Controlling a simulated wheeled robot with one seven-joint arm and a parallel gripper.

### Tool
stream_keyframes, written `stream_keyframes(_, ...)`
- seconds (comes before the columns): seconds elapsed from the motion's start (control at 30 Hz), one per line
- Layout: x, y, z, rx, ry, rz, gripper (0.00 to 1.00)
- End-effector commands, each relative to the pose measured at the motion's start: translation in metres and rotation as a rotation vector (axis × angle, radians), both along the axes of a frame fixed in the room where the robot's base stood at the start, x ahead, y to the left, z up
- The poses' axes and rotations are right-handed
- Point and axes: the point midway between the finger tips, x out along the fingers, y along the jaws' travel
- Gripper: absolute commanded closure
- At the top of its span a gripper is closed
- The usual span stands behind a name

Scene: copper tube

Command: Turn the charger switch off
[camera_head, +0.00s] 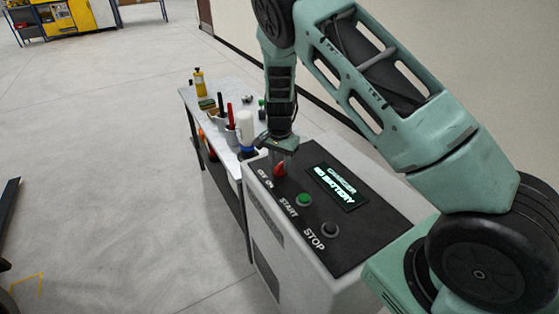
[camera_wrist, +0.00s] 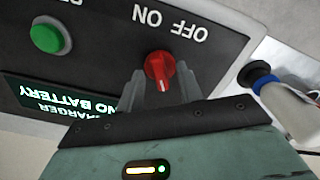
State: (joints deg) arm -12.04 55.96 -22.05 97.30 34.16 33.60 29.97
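The charger (camera_head: 330,240) is a white box with a dark sloping top panel. Its red rotary switch (camera_head: 279,170) sits by the OFF and ON labels and also shows in the wrist view (camera_wrist: 160,69). The labels appear upside down there, and the switch's white mark points away from them. My gripper (camera_head: 283,158) is over the switch, pointing down. In the wrist view, its fingers (camera_wrist: 161,82) stand apart on either side of the switch. Contact with the switch cannot be told.
A green START button (camera_head: 304,200), a dark STOP button (camera_head: 330,229) and a lit screen reading NO BATTERY (camera_head: 337,187) are on the same panel. A side table (camera_head: 222,92) with bottles and tools stands close behind. The floor at left is mostly clear.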

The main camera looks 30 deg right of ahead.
Motion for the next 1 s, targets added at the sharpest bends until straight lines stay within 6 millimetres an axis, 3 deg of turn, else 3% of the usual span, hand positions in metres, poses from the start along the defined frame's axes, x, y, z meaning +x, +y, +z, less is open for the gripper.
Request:
stream_keyframes(0.23,0.0001,0.0000,-0.0005,0.000,-0.001,0.000,0.64)
stream_keyframes(0.37,0.0001,0.0000,-0.0003,0.000,0.000,-0.001,1.00)
stream_keyframes(0.73,0.0002,0.0000,-0.0007,0.001,-0.001,0.027,1.00)
stream_keyframes(1.0,0.0006,-0.0005,-0.0018,0.001,-0.002,0.175,1.00)
